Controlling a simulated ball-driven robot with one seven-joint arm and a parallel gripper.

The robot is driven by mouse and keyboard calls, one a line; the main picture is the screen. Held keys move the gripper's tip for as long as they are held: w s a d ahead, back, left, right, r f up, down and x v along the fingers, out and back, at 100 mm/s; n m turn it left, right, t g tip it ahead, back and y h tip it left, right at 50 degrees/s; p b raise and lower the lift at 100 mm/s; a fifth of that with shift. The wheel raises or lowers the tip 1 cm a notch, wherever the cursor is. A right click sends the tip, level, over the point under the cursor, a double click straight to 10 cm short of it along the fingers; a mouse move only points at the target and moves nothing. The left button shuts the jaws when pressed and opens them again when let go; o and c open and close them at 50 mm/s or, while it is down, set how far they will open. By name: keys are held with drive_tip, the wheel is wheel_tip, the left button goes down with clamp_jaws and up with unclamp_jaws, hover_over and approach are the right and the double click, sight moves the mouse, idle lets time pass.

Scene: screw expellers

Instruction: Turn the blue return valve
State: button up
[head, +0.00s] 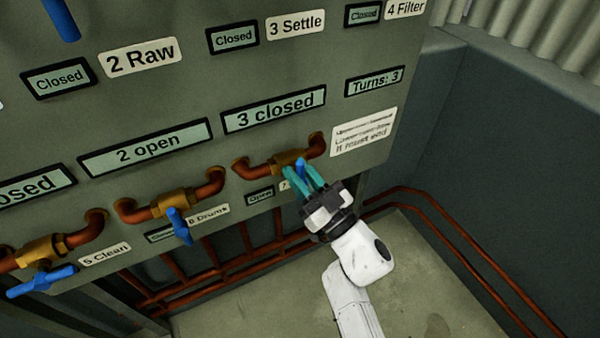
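The valve at the right end of the lower row has a brass body (288,158) on a copper pipe and a small blue handle (301,167). My gripper (304,173) reaches up to it from the lower right. Its two teal fingers are apart, one on each side of the blue handle. I cannot tell whether they touch it. The label beneath this valve is mostly hidden by the fingers; a "7" shows. A small display (260,196) beside it reads "Open". A display (374,81) above right reads "Turns: 3".
Other blue handles are on the "6 Drums" valve (179,227) and the "5 Clean" valve (41,282) to the left. Displays read "3 closed" (274,109) and "2 open" (146,147). Copper pipes (440,208) run low along the wall. The floor (440,285) at lower right is clear.

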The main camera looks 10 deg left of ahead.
clamp_jaws()
drive_tip(key=shift+r+n+p, duration=0.1)
drive_tip(key=shift+n+p, duration=0.35)
drive_tip(key=shift+n, duration=0.05)
drive_tip(key=shift+r+n+g+p, duration=0.1)
drive_tip(key=shift+n+g+p, duration=0.4)
drive_tip(key=shift+n+p, duration=0.15)
drive_tip(key=n, duration=0.1)
drive_tip(key=n+g+p, duration=0.1)
drive_tip(key=n+p, duration=0.1)
drive_tip(key=shift+s+a+n+g, duration=0.2)
drive_tip(key=shift+a+n+g, duration=0.05)
drive_tip(key=shift+g, duration=0.15)
drive_tip(key=shift+s+a+f+n+g+h+p, duration=0.2)
drive_tip(key=shift+n+g+p, duration=0.35)
drive_tip(key=shift+n+p, duration=0.75)
drive_tip(key=shift+s+a+f+n+g+h+p, duration=0.15)
drive_tip(key=shift+f+n+g+h+p, duration=0.25)
drive_tip(key=shift+n+p, duration=0.85)
drive_tip(key=shift+a+f+n+g+h+p, duration=0.15)
drive_tip(key=shift+n+g+p, duration=0.5)
drive_tip(key=shift+n+p, duration=0.65)
drive_tip(key=shift+n, duration=0.35)
